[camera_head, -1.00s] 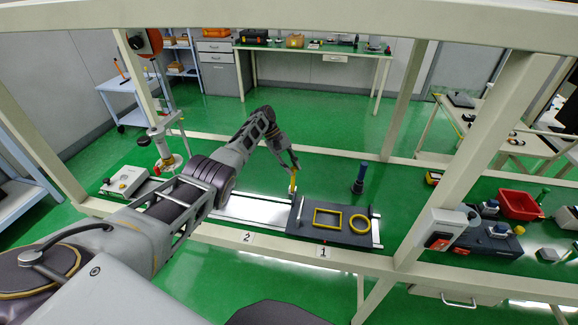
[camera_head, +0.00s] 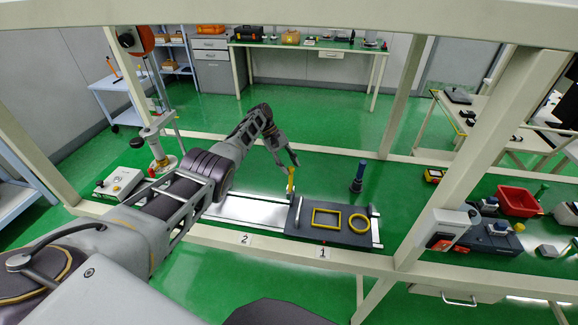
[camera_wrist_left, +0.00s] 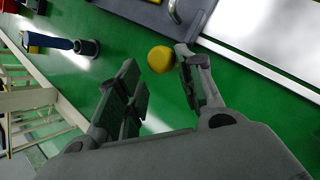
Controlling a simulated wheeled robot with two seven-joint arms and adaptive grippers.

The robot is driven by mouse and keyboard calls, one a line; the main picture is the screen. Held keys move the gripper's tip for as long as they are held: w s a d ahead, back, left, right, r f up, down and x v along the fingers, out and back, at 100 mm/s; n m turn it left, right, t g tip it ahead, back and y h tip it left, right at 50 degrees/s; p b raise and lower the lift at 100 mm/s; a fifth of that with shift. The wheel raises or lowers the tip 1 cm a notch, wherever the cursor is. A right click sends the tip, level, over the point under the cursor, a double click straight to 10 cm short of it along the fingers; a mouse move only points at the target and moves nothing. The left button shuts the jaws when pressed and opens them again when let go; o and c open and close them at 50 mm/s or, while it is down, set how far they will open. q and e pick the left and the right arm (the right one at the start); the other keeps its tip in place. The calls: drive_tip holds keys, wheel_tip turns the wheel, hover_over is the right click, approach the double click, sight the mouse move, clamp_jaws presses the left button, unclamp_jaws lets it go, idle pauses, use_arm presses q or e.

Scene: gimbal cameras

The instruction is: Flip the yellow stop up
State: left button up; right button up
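The yellow stop (camera_head: 291,181) stands upright in the head view, at the far left corner of the dark plate (camera_head: 299,223) with a yellow square and a yellow ring. In the left wrist view its rounded yellow end (camera_wrist_left: 160,59) faces the camera. My left gripper (camera_head: 286,162) is just above and behind the stop in the head view. In the left wrist view its two fingers (camera_wrist_left: 160,82) are apart, with the stop's end showing in the gap near the right finger. I see no clear contact. My right gripper is not in view.
A pale metal rail (camera_head: 240,209) runs left from the plate. A dark blue upright post (camera_head: 358,178) stands behind the plate. A red bin (camera_head: 518,203) and switch boxes are at right. Frame posts cross the view. Green surface around the plate is mostly clear.

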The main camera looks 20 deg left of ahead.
use_arm(q)
drive_tip(key=shift+s+d+r, duration=0.1)
drive_tip(key=shift+d, duration=0.15)
idle(0.4)
drive_tip(key=v, duration=0.7)
drive_tip(key=shift+a, duration=0.2)
drive_tip(key=shift+r, duration=0.15)
drive_tip(key=shift+s, duration=0.1)
idle(0.5)
